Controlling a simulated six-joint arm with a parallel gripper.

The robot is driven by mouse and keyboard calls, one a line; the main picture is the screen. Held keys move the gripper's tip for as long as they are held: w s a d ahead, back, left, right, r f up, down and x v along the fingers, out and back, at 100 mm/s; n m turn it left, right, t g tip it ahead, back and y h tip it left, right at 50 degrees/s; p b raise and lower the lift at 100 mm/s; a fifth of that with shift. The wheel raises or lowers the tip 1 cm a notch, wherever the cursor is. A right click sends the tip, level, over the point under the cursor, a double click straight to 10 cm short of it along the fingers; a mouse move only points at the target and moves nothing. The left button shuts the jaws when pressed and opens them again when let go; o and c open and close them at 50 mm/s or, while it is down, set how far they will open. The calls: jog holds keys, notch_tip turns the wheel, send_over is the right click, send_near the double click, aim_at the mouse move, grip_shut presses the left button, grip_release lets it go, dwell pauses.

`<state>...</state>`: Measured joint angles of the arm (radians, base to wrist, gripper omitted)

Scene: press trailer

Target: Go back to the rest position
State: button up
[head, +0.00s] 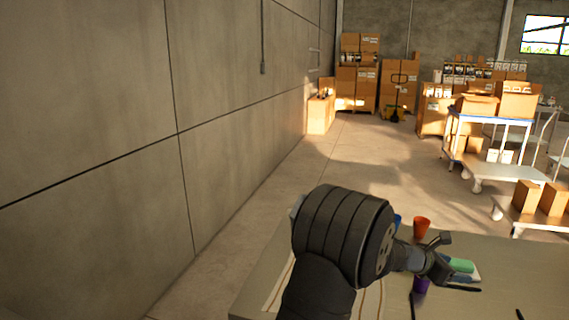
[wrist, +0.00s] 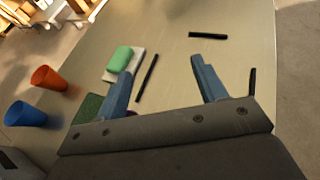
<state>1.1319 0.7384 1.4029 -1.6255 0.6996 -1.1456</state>
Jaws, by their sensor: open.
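My gripper (wrist: 160,85) is open in the wrist view, with its two blue-grey fingers apart and nothing between them. It is above the table (wrist: 220,20). In the head view my arm reaches over the table from the front, and my gripper (head: 446,262) is near the cups. Its fingers are partly hidden there.
An orange cup (wrist: 48,78) and a blue cup (wrist: 25,114) stand left. A green object (wrist: 120,58) lies on a pale one near a black stick (wrist: 146,79); another black stick (wrist: 207,36) lies farther off. A purple cup (head: 421,285) shows in the head view. A concrete wall (head: 90,130) is left.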

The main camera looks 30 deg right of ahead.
jog(key=w+a+n+t, duration=0.1)
jog(key=w+a+t, duration=0.1)
jog(key=w, duration=0.5)
jog(key=w+a+n+t, duration=0.1)
jog(key=w+a+n, duration=0.15)
jog(key=w, duration=0.55)
jog(key=w+a+n+t+y, duration=0.1)
jog(key=w+a+n+t, duration=0.6)
jog(key=w+a, duration=2.2)
jog(key=w+t, duration=0.1)
jog(key=w, duration=0.3)
jog(key=shift+t, duration=0.3)
